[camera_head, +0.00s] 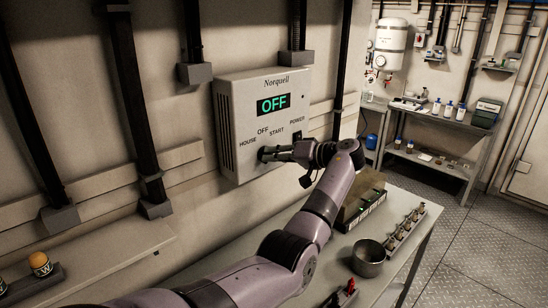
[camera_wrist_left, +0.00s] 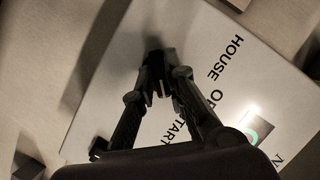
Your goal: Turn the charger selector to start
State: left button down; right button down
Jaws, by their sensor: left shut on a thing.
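The charger (camera_head: 231,125) is a pale box on the wall in the head view. Its display glows green with OFF, and HOUSE, OFF, START and POWER are printed below. My left gripper (camera_head: 266,153) is at the lower part of its front face, shut on the dark charger selector. The selector is mostly hidden by the fingers, so its exact pointing is unclear. In the left wrist view, the fingers (camera_wrist_left: 160,80) close around the dark knob beside the printed words on the charger face (camera_wrist_left: 205,75). My right gripper is not in view.
Below stands a bench (camera_head: 330,240) with a metal bowl (camera_head: 368,262), a strip with green lights and a row of small parts. Yellow-topped items (camera_head: 40,263) sit at the left. A shelf (camera_head: 440,120) with bottles stands at the back right. Floor is clear at right.

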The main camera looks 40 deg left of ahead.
pick_arm(q)
jog(key=c, duration=1.7)
grip_release()
jog(key=shift+o, duration=0.5)
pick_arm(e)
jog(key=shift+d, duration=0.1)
pick_arm(q)
jog(key=v, duration=1.2)
